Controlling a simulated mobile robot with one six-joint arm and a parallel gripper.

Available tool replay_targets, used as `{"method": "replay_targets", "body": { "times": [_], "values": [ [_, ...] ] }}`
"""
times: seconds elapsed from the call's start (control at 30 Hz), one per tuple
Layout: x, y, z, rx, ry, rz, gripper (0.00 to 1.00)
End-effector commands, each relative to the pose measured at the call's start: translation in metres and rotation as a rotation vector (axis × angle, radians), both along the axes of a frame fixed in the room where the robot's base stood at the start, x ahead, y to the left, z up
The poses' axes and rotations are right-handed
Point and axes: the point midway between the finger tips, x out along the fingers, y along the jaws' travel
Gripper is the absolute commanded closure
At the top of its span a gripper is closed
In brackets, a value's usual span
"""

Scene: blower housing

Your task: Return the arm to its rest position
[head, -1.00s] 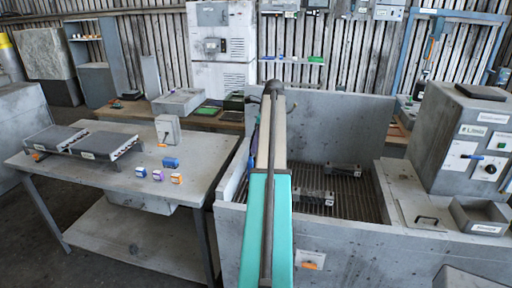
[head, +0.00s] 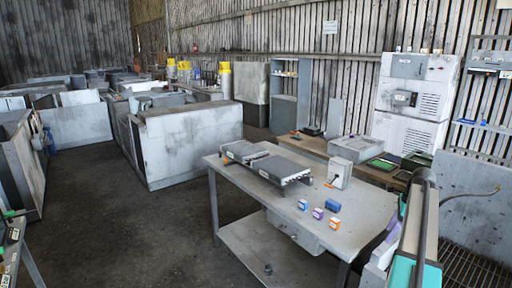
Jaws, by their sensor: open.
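My arm (head: 416,225) shows at the right of the head view, with a teal lower part and a pale and dark upper link rising from the bottom edge. Its upper end is near the back edge of the grey table (head: 345,220). I cannot make out any gripper fingers, so my gripper is not in view. Nothing is seen held.
On the table stand flat grey units (head: 265,160), a small grey box (head: 340,173), and small blue (head: 333,205), purple (head: 318,213) and orange (head: 334,223) blocks. A cabinet (head: 412,100) stands behind. Open floor (head: 120,210) lies left of the table.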

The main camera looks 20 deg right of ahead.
Motion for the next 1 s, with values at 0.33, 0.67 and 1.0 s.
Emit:
{"method": "replay_targets", "body": {
  "times": [0.33,0.67,1.0],
  "values": [
    [0.059,0.127,-0.077,-0.069,0.008,0.44,0.56],
    [0.086,0.246,-0.139,-0.132,0.007,0.862,0.56],
    [0.085,0.365,-0.195,-0.19,0.003,1.305,0.56]
  ]
}}
